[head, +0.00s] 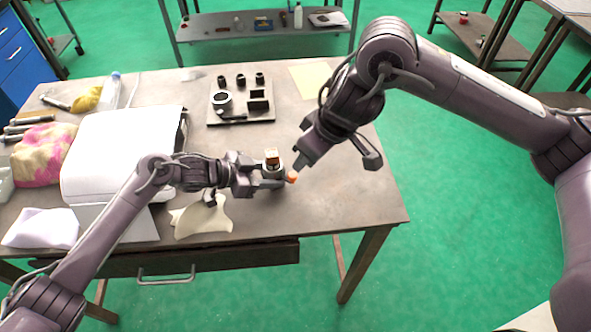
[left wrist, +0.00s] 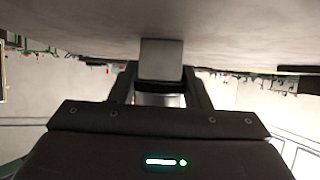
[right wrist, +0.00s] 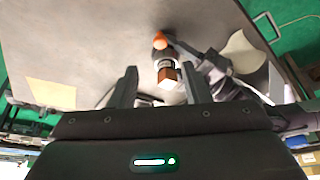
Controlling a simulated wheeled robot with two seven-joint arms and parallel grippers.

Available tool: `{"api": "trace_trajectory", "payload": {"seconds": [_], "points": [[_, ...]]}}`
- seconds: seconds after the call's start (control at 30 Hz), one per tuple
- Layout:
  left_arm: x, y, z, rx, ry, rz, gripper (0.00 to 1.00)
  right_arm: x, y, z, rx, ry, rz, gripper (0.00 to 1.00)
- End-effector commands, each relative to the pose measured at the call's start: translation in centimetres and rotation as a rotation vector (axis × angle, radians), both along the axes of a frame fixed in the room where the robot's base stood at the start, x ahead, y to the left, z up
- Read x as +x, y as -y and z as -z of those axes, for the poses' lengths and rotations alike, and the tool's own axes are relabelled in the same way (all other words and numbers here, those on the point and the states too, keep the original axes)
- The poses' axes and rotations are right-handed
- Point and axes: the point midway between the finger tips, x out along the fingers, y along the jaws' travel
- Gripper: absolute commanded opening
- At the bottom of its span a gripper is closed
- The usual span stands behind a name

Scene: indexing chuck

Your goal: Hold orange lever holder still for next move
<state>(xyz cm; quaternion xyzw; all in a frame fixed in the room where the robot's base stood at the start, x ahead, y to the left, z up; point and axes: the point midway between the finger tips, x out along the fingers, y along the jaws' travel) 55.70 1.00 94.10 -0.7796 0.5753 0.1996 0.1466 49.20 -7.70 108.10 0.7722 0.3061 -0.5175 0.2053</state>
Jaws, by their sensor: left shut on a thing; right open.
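The holder (head: 272,171) is a small upright grey and dark body on the table, with an orange-brown block (head: 272,156) on top and an orange lever knob (head: 292,177) at its side. My left gripper (head: 274,183) is shut on the holder from the left, low near the table. In the left wrist view a grey block (left wrist: 162,60) shows between its fingers. My right gripper (head: 302,160) is open and empty, just right of and above the holder. In the right wrist view the orange knob (right wrist: 160,40) and block (right wrist: 167,74) show beyond the open fingers, apart from them.
A dark tray (head: 240,117) with several small dark parts stands behind. A yellow sheet (head: 310,78) lies at the back. The table's right side is clear.

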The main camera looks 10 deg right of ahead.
Motion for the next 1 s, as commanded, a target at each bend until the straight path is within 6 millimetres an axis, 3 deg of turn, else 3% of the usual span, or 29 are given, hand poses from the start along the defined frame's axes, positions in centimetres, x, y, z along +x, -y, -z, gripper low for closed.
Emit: {"api": "trace_trajectory", "payload": {"seconds": [0.5, 0.97, 1.0], "points": [[0.1, 0.1, -0.3, -0.004, 0.005, 0.0, 0.16, 2.3, -2.3, 7.8, 0.002, -0.002, 0.0, 0.43], [0.1, 0.0, -0.3, -0.004, 0.004, -0.001, 0.16, 2.8, -2.6, 8.9, 0.002, 0.001, -0.001, 0.43], [0.1, 0.0, -0.3, -0.004, 0.004, -0.001, 0.16, 2.8, -2.6, 8.9, 0.002, 0.001, -0.001, 0.38]]}}
